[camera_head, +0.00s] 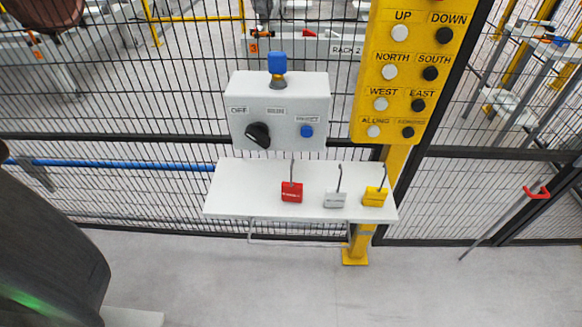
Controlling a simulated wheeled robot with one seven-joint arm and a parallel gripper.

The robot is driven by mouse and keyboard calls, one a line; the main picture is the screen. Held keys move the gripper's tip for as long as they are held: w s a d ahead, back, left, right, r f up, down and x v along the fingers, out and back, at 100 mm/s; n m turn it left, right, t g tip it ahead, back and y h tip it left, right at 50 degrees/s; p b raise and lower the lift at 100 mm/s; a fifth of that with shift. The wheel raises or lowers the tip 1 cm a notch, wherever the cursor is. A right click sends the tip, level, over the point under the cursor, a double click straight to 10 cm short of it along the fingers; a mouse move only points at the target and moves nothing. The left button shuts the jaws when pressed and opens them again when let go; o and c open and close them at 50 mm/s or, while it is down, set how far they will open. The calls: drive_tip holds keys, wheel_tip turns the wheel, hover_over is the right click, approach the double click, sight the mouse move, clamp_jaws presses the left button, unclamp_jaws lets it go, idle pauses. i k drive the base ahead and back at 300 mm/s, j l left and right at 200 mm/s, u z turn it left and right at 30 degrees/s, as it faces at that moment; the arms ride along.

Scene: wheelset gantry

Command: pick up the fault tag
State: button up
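Three small tags with thin dark wire stems or hooks rising from them are in a row on a white shelf (235,201). One is a red tag (292,192), at the left. One is a pale grey tag (335,200), in the middle. One is a yellow tag (375,196), at the right near the yellow post. Their lettering is too small to read, so I cannot tell by print which is the fault tag. My gripper is not in view, and nothing covers the tags.
Black mesh fence (130,130) runs behind. The floor (230,285) in front is clear.

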sight(292, 192)
drive_tip(key=z, duration=2.35)
drive_tip(key=u, duration=2.75)
drive_tip(key=i+j+z, duration=0.1)
drive_tip(key=j+z, duration=0.15)
drive_tip(key=j, duration=0.3)
drive_tip(key=i+j+z, duration=0.2)
drive_tip(key=j, duration=0.4)
drive_tip(key=k, duration=0.1)
